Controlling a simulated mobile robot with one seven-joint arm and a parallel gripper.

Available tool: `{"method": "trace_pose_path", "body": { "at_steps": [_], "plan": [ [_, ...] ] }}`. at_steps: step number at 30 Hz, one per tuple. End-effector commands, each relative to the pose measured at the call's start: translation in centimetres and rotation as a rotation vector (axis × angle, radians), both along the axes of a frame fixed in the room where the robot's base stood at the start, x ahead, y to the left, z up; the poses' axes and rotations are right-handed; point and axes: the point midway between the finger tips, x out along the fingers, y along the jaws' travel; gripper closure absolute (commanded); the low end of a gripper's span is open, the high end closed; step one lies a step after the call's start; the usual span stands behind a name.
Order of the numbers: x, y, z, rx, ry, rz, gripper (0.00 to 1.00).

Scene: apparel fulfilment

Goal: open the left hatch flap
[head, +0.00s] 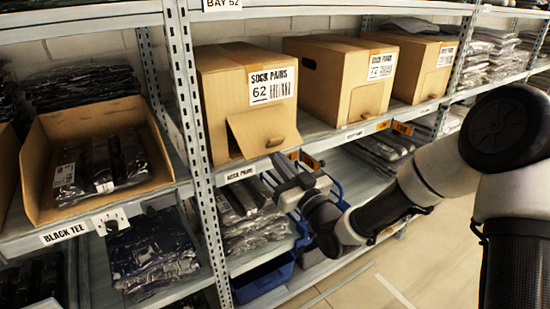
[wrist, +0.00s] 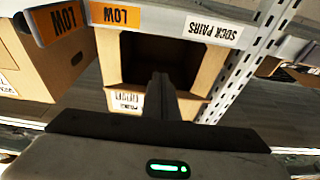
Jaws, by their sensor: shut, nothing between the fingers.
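The left hatch flap (head: 264,130) is on the front of the left cardboard box (head: 212,100), labelled Sock Pairs 62. In the head view it stands tilted outward, its lower part away from the box, with a dark gap at its left side and a slot near its lower edge. The wrist view shows the box front upside down with a dark opening (wrist: 150,58); the flap is not clear there. My gripper (head: 282,166) is just below and right of the flap, near the shelf edge. Its fingers (wrist: 160,80) are together and empty, in front of the opening. Contact with the flap cannot be told.
Two more boxes, a middle one (head: 318,80) and a right one (head: 420,70), stand right on the same shelf, their flaps apparently flat. A metal upright (head: 190,90) is close on the left. Bagged garments (head: 245,220) and blue bins (head: 265,278) lie below. The aisle floor is clear.

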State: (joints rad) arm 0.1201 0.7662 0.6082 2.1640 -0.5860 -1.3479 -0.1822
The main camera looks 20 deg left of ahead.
Motion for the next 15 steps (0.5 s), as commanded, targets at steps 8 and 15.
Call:
{"method": "trace_pose_path", "body": {
  "at_steps": [8, 15],
  "plan": [
    [-0.3, -0.4, 2.2, -0.001, -0.001, 0.0, 1.0],
    [-0.6, -0.7, 3.8, 0.0, -0.001, 0.0, 1.0]
  ]
}}
